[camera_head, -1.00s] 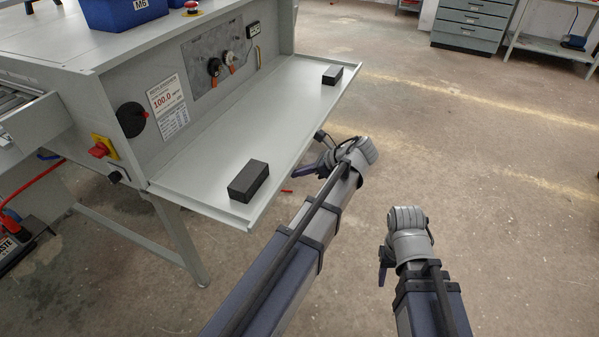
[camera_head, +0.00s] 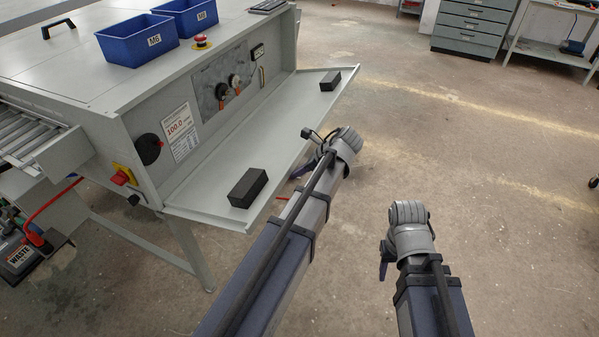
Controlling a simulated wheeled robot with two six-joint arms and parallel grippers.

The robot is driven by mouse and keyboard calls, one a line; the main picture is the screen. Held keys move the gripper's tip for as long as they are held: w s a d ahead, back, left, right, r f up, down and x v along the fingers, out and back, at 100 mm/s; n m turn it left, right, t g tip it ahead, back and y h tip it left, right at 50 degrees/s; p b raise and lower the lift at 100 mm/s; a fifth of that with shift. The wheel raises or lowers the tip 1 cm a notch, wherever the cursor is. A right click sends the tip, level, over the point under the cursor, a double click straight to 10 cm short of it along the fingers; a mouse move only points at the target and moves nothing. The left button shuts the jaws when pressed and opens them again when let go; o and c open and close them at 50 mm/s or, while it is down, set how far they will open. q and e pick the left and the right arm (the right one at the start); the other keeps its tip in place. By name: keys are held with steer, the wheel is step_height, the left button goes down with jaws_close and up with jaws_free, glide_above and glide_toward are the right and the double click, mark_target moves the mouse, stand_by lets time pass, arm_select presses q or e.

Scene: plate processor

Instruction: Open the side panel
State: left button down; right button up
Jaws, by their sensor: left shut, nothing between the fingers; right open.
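The side panel (camera_head: 276,139) is a long grey flap folded out from the front of the grey machine (camera_head: 130,88). It slopes away with its inner face up. A black block sits near each end, one at the near end (camera_head: 248,188) and one at the far end (camera_head: 331,80). My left gripper (camera_head: 302,168) is just outside the panel's outer edge, its shut fingers partly hidden. I cannot tell whether it touches the panel. My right gripper (camera_head: 384,264) is open, low over the floor, clear of the panel; its fingers are mostly hidden by its wrist.
Behind the panel are a control plate with knobs (camera_head: 222,90), a black round knob (camera_head: 148,149) and a red-yellow switch (camera_head: 122,175).

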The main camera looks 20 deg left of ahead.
arm_select(q)
steer(key=shift+a+r+p, duration=0.35)
steer(key=shift+r+p, duration=0.1)
steer(key=shift+r, duration=0.45)
arm_select(e)
steer(key=shift+r, duration=0.85)
arm_select(q)
steer(key=shift+f, duration=0.15)
arm_select(e)
steer(key=shift+f, duration=0.1)
arm_select(q)
step_height(320, 180, down, 4)
steer(key=d+b, duration=0.1)
steer(key=b, duration=0.3)
steer(key=p+v, duration=0.8)
steer(key=v, duration=0.2)
steer(key=shift+a+r, duration=0.2)
steer(key=shift+r, duration=0.25)
arm_select(e)
steer(key=shift+r, duration=2.35)
